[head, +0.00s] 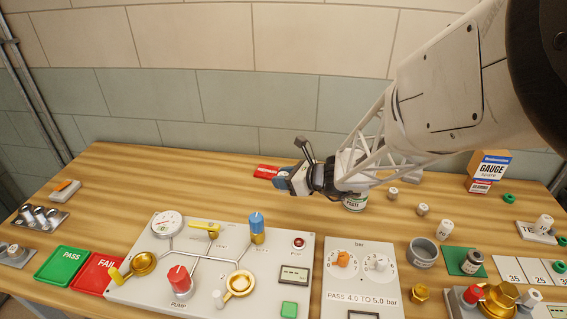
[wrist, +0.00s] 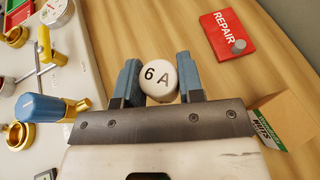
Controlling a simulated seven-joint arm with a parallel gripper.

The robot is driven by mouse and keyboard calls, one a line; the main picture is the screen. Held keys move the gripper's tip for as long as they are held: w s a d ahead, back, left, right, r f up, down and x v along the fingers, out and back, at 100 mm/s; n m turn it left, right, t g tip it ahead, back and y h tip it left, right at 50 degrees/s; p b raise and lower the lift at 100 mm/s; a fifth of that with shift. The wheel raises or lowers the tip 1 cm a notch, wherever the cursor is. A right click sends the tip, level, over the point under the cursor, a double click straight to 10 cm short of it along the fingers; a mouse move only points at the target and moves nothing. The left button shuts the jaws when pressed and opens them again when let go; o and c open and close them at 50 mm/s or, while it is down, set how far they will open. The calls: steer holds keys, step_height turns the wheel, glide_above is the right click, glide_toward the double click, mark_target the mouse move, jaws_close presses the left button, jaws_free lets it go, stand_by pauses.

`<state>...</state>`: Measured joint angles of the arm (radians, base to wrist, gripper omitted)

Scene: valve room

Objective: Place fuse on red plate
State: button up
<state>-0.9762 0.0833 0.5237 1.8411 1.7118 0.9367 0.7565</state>
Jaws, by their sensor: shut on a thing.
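My gripper (wrist: 160,82) is shut on a white round-ended fuse (wrist: 158,78) marked "6 A", held between its two blue fingers. In the head view my gripper (head: 283,182) is above the back middle of the bench; the fuse cannot be made out there. A red plate marked REPAIR (wrist: 225,30) lies ahead and to the right of the fuse in the wrist view, with a small grey round piece (wrist: 238,46) on it. In the head view this red plate (head: 264,171) is partly hidden behind my gripper. Another red plate, marked FAIL (head: 95,275), lies at the front left.
A green PASS plate (head: 62,265) lies beside the FAIL plate. A valve panel (head: 215,262) with gauge, knobs and levers fills the front middle. The back left bench is mostly clear.

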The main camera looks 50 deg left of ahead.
steer(key=shift+s+a, duration=0.15)
steer(key=shift+s, duration=0.55)
glide_above(270, 171)
steer(key=shift+f, duration=0.8)
steer(key=shift+f, duration=1.75)
steer(key=shift+f, duration=0.15)
